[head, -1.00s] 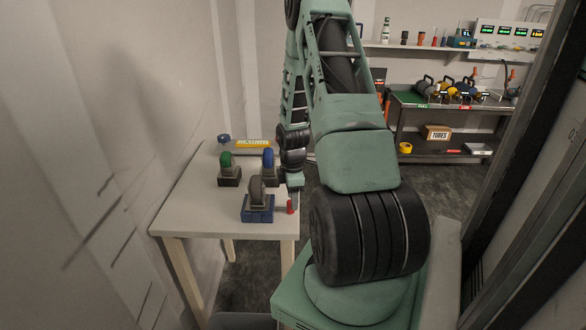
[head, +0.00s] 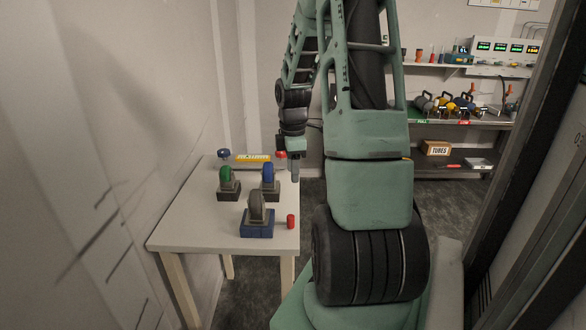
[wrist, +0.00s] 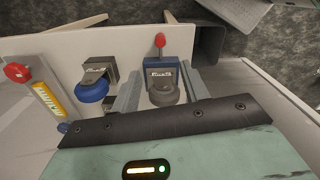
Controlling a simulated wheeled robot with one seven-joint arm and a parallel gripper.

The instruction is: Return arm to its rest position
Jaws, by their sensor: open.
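My gripper (head: 295,172) is raised above the right edge of the white table (head: 190,225). In the wrist view my gripper's two grey fingers (wrist: 161,88) are apart, with nothing held between them. The grey rounded piece on a blue block (head: 257,228) stands on the table below; it shows between the fingers in the wrist view (wrist: 163,70), apart from them. My green arm reaches forward and up over the right side of the head view.
A green piece (head: 229,180) and a blue piece (head: 269,176) stand on dark blocks behind. A yellow-labelled bar (head: 253,158) with a red knob (head: 281,155) lies at the table's far end. A wall bounds the left. A shelf unit (head: 450,125) stands at the back right.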

